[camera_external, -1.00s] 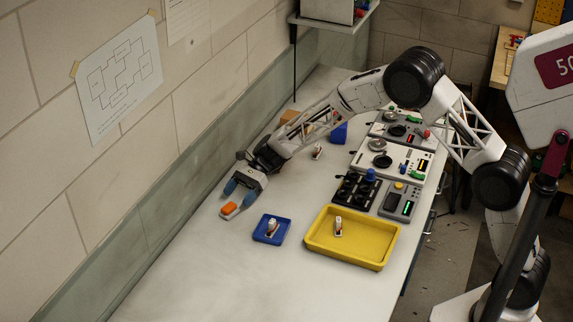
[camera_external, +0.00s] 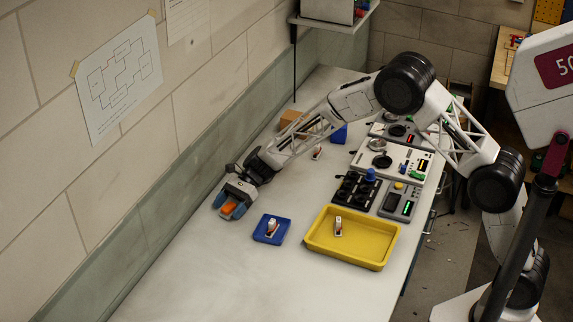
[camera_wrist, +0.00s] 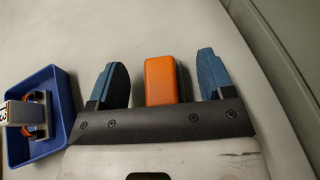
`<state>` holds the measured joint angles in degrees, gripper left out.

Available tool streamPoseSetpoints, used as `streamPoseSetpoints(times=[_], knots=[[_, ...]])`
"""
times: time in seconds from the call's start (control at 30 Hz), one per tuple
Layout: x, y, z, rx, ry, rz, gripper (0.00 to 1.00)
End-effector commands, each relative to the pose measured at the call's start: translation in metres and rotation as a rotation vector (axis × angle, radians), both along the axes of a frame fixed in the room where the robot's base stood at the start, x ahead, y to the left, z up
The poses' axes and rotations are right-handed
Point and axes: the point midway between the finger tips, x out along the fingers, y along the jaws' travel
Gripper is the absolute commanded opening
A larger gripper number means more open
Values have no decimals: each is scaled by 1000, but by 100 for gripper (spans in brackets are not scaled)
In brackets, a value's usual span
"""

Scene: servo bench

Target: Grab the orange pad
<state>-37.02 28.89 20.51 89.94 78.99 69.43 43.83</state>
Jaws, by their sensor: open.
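The orange pad (camera_external: 229,208) lies on the bench near the wall side. In the wrist view the orange pad (camera_wrist: 161,80) is a rounded block between the two blue fingers, with a visible gap on each side. My gripper (camera_external: 231,208) is open around it, one finger to each side, and does not visibly touch it. In the wrist view my gripper (camera_wrist: 162,82) hides the pad's near end.
A small blue tray (camera_external: 259,234) with a white and orange part in it stands close to my gripper; it also shows in the wrist view (camera_wrist: 66,105). A yellow tray (camera_external: 373,261) is further right. Control panels (camera_external: 405,160) line the right edge. The front of the bench is clear.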

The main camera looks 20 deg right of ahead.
Motion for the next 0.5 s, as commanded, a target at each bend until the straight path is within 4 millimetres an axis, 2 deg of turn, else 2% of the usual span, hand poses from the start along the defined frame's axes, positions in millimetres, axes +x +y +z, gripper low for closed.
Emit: streamPoseSetpoints(times=[0.37, 0.5], knots=[[0, 0, 0, 0, 0, 0, 74], [0, 0, 0, 0, 0, 0, 55]])
